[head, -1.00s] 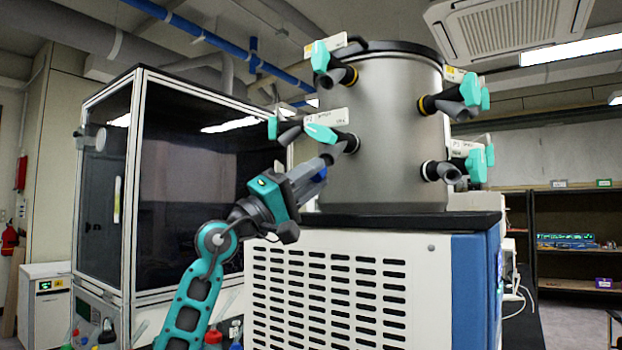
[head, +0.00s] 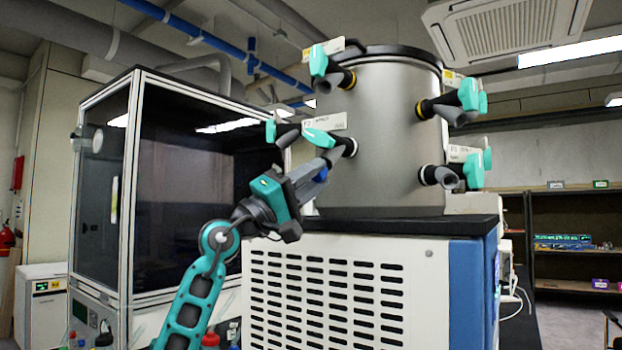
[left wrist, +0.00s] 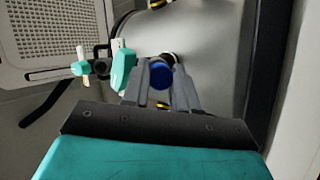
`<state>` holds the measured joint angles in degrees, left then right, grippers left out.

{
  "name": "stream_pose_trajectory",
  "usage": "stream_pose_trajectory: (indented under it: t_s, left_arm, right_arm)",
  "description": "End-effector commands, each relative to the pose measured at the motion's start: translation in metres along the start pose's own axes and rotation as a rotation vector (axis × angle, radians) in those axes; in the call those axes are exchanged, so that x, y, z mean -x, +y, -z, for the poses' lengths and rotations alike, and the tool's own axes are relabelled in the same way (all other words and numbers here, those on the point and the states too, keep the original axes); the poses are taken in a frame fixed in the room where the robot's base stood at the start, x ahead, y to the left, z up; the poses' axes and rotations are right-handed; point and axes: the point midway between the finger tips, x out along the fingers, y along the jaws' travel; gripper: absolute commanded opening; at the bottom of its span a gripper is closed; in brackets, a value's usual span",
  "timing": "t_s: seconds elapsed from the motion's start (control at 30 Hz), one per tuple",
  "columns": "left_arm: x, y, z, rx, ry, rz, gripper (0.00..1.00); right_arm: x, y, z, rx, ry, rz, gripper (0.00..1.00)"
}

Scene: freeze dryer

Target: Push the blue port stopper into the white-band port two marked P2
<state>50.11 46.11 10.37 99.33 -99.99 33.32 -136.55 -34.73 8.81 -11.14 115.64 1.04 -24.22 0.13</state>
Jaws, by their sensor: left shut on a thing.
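The blue port stopper (left wrist: 161,77) is between the fingertips of my left gripper (left wrist: 160,85) in the left wrist view. In the head view my left gripper (head: 318,170) is shut on the stopper (head: 322,175), just below the port marked P2. Port two (head: 349,147) has a white band at the steel drum wall, a grey angled tube, a teal valve handle (head: 318,137) and a white P2 tag (head: 334,121). The stopper is close to the tube's lower open end; I cannot tell whether they touch. My right gripper is not in view.
The steel drum (head: 388,150) stands on a white vented cabinet (head: 345,290). Other ports with teal handles stick out at upper left (head: 343,77), upper right (head: 430,107) and lower right (head: 433,175). A dark glass enclosure (head: 185,190) stands behind my left arm.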

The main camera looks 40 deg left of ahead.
Motion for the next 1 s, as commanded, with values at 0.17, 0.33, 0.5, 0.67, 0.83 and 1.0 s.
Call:
stream_pose_trajectory:
  t_s: [0.17,0.33,0.5,0.67,0.83,1.0]
  left_arm:
    - [-0.0002,0.0009,0.0012,-0.001,0.003,-0.002,0.00]
    - [-0.0007,0.0012,0.0016,-0.001,0.004,-0.002,0.00]
    - [-0.0033,0.0017,0.0027,-0.002,0.004,-0.003,0.00]
    - [-0.0046,0.0015,0.0033,-0.002,0.005,-0.004,0.34]
    - [-0.0044,0.0010,0.0027,-0.002,0.003,-0.003,0.50]
    - [-0.0044,0.0007,0.0024,-0.001,0.002,-0.002,0.58]
  right_arm:
    - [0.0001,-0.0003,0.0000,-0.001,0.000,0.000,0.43]
    - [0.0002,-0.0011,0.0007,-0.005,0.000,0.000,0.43]
    - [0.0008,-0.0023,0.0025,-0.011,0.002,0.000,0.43]
    - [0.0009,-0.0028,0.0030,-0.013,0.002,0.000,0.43]
    - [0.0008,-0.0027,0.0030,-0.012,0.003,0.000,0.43]
    - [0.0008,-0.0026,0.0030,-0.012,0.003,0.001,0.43]
